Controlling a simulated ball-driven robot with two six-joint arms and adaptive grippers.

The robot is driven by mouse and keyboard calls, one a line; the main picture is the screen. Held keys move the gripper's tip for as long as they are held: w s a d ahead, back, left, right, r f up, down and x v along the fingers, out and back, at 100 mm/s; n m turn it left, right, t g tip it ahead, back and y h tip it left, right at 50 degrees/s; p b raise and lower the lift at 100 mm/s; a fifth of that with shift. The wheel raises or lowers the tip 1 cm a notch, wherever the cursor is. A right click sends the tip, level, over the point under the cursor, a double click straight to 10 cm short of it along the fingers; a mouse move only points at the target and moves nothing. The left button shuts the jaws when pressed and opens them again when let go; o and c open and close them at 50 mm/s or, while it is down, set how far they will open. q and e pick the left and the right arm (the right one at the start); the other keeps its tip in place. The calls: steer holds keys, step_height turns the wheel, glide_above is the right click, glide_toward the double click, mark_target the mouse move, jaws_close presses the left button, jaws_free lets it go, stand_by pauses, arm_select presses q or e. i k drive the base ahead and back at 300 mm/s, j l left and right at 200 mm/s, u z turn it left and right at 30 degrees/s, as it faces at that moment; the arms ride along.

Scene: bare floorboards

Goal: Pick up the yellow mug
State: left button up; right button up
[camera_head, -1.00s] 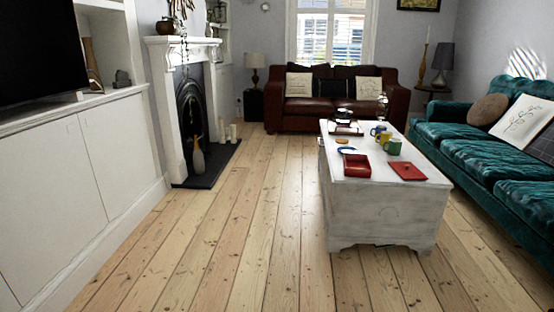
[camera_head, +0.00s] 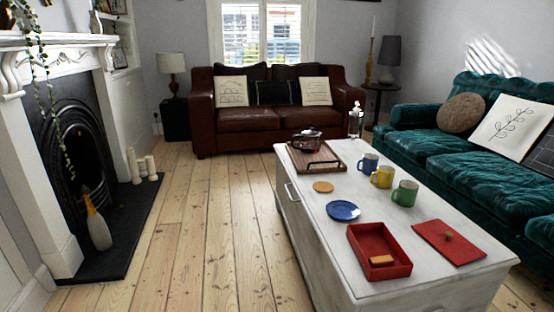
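The yellow mug (camera_head: 382,177) stands upright on the white chest table (camera_head: 338,241). It is between a blue mug (camera_head: 368,163), behind and to its left, and a green mug (camera_head: 405,193), in front and to its right. Neither of my grippers shows in the head view.
Floorboards left are clear.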

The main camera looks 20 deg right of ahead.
mark_target(385, 173)
steer(key=i+z, duration=0.2)
steer(key=i, duration=0.25)
steer(key=i+j+z, duration=0.2)
steer(key=i, duration=0.2)
steer(key=i+j+z, duration=0.2)
steer(key=i, duration=0.25)
steer(key=i+j+z, duration=0.2)
steer(key=i, duration=0.2)
